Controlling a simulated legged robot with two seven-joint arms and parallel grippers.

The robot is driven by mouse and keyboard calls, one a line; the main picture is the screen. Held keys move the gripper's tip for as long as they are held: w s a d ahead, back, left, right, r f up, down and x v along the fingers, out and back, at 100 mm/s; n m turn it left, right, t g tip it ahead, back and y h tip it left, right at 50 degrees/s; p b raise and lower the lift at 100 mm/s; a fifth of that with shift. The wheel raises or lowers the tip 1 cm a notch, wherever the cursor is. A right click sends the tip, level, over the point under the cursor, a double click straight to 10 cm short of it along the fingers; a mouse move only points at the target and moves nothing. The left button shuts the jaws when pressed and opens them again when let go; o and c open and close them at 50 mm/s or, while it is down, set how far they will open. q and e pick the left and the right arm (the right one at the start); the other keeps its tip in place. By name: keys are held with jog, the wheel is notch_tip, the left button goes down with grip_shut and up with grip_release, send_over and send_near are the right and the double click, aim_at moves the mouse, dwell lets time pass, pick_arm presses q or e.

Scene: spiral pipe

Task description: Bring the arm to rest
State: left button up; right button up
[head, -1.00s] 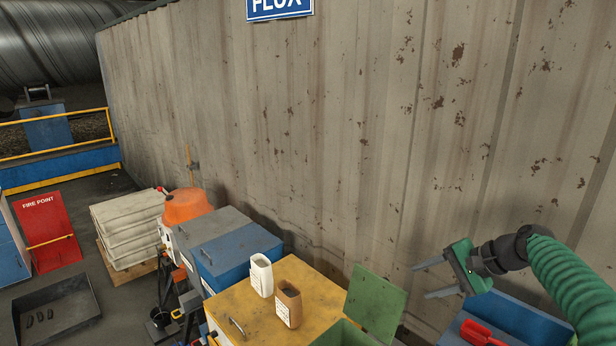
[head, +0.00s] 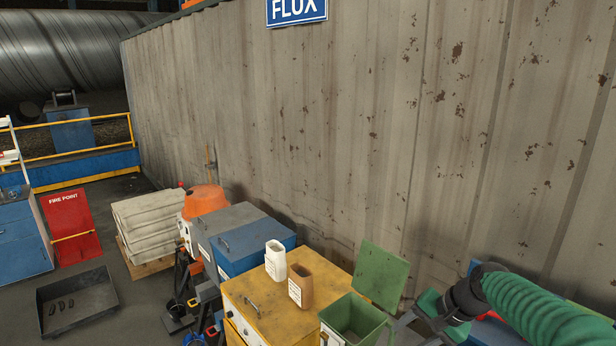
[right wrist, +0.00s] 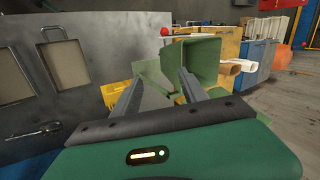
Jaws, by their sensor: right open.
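My right arm comes in from the right in the head view, with its green-bodied gripper (head: 408,322) low at the right, beside the open green bin. In the right wrist view the two grey fingers of my right gripper (right wrist: 157,88) are spread apart with nothing between them. The green bin (right wrist: 196,62) shows just beyond the fingertips. My left gripper is not in view.
The green bin (head: 355,318) has its lid (head: 381,276) raised. To its left, a yellow cabinet (head: 250,300) carries a white container (head: 275,261) and a brown one (head: 300,285). A corrugated wall (head: 330,130) stands behind. A grey panel (right wrist: 60,90) stands left in the wrist view.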

jog(key=s+a+f+n+h+b, duration=0.1)
jog(key=s+f+n+b, duration=0.1)
jog(key=s+f, duration=0.6)
jog(key=s+a+f+n+h+b, duration=0.1)
jog(key=s+f+n+h+b, duration=0.1)
jog(key=s+f+b, duration=0.3)
jog(key=s+a+f+n+g+h+b, duration=0.1)
jog(key=s+f+n+b, duration=0.2)
jog(key=s+f, duration=0.9)
jog(key=shift+s+a+n+b, duration=0.25)
jog(key=shift+s+n+b, duration=0.15)
jog(key=shift+s+b, duration=0.45)
jog(key=shift+a, duration=0.1)
